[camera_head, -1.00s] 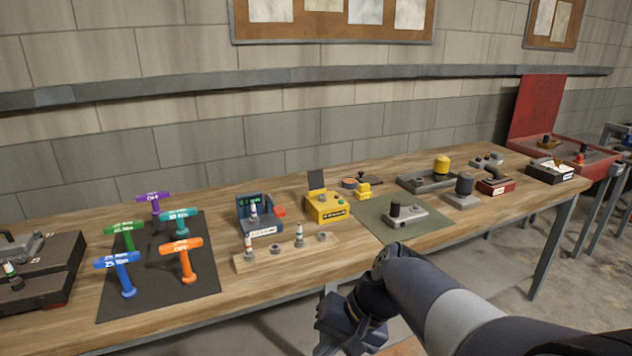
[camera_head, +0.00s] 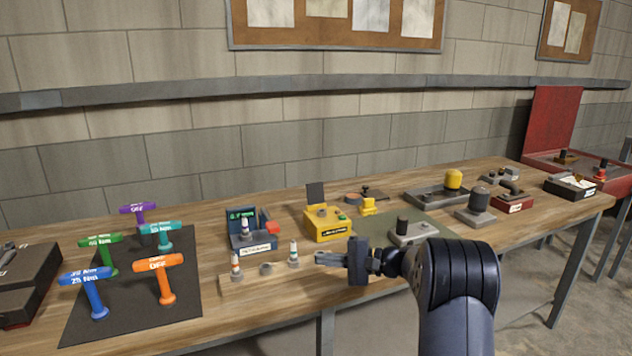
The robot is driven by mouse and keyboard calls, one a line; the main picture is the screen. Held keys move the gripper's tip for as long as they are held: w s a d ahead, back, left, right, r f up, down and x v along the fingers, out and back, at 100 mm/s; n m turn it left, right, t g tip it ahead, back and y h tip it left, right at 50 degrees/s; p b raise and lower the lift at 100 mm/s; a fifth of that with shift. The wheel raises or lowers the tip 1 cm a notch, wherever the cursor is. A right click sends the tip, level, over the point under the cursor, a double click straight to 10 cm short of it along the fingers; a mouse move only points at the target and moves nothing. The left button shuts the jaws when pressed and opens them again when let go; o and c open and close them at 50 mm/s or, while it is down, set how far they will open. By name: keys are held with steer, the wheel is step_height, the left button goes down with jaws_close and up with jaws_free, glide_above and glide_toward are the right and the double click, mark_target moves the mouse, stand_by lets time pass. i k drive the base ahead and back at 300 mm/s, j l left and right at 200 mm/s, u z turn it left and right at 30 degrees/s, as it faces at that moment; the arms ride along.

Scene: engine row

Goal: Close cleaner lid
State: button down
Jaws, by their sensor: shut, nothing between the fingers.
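A yellow box (camera_head: 327,229), which looks like the cleaner, stands on the bench. Its dark lid (camera_head: 316,193) stands upright at the back, so the box is open. A green button and a dark round opening show on its top. My gripper (camera_head: 322,258) is in front of the yellow box and points left, its fingers shut and empty. It appears apart from the box and lid. The box's label is too small to read clearly.
A wooden strip with spark plugs (camera_head: 265,275) lies just left of my gripper. A blue box (camera_head: 250,232) holding a plug stands behind it. T-handled tools (camera_head: 163,280) stand on a black mat at left. A grey part (camera_head: 412,231) sits on a green mat at right.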

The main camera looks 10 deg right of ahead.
mark_target(315, 191)
steer(key=i+l+u, duration=0.15)
steer(key=i+l, duration=0.4)
steer(key=i+l+u, duration=0.15)
steer(key=i+l, duration=0.35)
steer(key=i+l+u, duration=0.15)
steer(key=i+l, duration=0.35)
steer(key=l, duration=0.3)
